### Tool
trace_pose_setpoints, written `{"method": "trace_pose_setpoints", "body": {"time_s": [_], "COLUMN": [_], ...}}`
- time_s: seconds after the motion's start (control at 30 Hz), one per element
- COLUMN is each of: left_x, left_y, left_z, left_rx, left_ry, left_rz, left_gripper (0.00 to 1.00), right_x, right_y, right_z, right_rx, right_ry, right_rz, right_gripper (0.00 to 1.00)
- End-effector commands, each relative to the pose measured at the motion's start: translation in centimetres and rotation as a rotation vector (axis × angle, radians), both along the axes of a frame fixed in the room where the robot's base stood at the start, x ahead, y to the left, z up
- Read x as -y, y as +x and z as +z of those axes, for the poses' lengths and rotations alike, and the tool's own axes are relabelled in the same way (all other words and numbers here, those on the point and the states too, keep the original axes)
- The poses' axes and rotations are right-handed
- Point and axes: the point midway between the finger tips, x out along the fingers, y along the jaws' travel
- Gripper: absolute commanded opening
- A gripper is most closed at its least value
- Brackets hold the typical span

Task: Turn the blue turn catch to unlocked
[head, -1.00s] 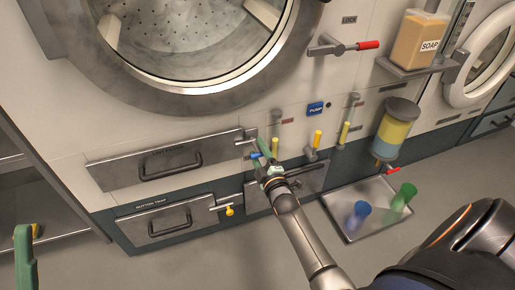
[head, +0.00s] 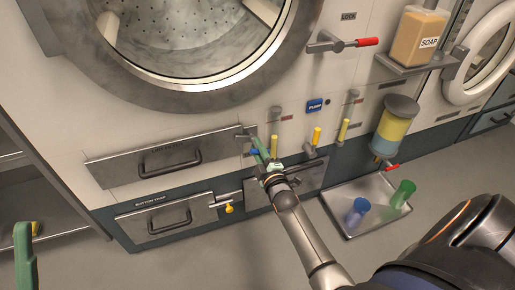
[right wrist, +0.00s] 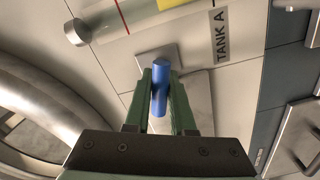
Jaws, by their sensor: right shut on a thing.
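The blue turn catch (head: 254,153) is on the machine front at the right end of the long upper drawer (head: 120,171). Its blue handle also shows in the right wrist view (right wrist: 160,84), between two green fingers. My right gripper (head: 258,150) is shut on this handle and partly hides it in the head view. A grey mounting plate (right wrist: 192,100) shows behind the handle in the wrist view.
A lower drawer (head: 150,222) has a yellow-knobbed latch (head: 229,210). A tray (head: 345,222) with cups lies on the floor.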

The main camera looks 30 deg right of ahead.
Motion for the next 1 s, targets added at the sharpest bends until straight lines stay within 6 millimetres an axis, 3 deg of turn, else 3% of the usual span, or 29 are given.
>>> {"method": "trace_pose_setpoints", "body": {"time_s": [0.47, 1.0], "left_x": [0.0, -0.2], "left_y": [0.0, -0.1], "left_z": [0.5, 2.7], "left_rx": [0.002, 0.019], "left_ry": [0.005, 0.024], "left_rz": [0.003, 0.027], "left_gripper": [0.5, 0.5], "right_x": [-0.1, -0.2], "right_y": [0.0, 0.0], "right_z": [0.0, 0.1], "right_rx": [0.014, 0.117], "right_ry": [0.069, 0.506], "right_rz": [0.001, 0.002], "right_gripper": [0.0, 0.0]}}
